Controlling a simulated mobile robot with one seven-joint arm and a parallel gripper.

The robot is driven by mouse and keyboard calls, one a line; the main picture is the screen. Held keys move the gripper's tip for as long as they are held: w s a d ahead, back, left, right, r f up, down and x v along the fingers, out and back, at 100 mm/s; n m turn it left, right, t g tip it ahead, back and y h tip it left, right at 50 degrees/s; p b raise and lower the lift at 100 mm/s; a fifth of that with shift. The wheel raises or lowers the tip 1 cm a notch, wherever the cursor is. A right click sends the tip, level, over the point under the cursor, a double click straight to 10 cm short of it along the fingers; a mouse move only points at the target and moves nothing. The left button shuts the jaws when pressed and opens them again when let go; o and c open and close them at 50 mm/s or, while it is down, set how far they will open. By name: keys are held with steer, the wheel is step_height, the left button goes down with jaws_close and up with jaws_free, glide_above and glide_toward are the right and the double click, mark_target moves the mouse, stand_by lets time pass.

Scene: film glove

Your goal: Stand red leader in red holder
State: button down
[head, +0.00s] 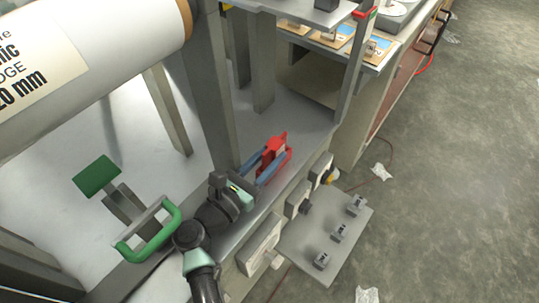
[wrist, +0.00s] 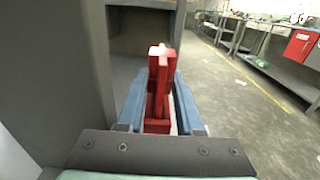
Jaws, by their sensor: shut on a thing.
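A red piece, which I take for the red leader, is between the two blue fingers of my gripper (head: 268,164). The leader (head: 275,146) shows in the head view as a red block with a small point at its far end and a pale patch on its right side. In the wrist view the leader (wrist: 158,75) rises upright between the fingertips (wrist: 160,88), with more red lower down between the fingers. My gripper is shut on it, over the grey bench near its front edge. I cannot tell a separate red holder apart from this red piece.
A grey post (head: 208,90) stands close left of my gripper. A large white roll (head: 80,60) is at upper left. A green handle (head: 150,235) is near my arm. A low shelf (head: 325,235) with several small grey devices juts out at right. Open floor lies beyond.

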steer(key=shift+f, duration=0.2)
steer(key=shift+c, duration=2.4)
jaws_free()
steer(key=shift+r, duration=0.1)
steer(key=shift+a, duration=0.1)
steer(key=shift+s+a, duration=0.1)
steer(key=shift+a, duration=0.05)
steer(key=v, duration=1.2)
steer(key=shift+p, duration=0.35)
steer(key=shift+s, duration=0.35)
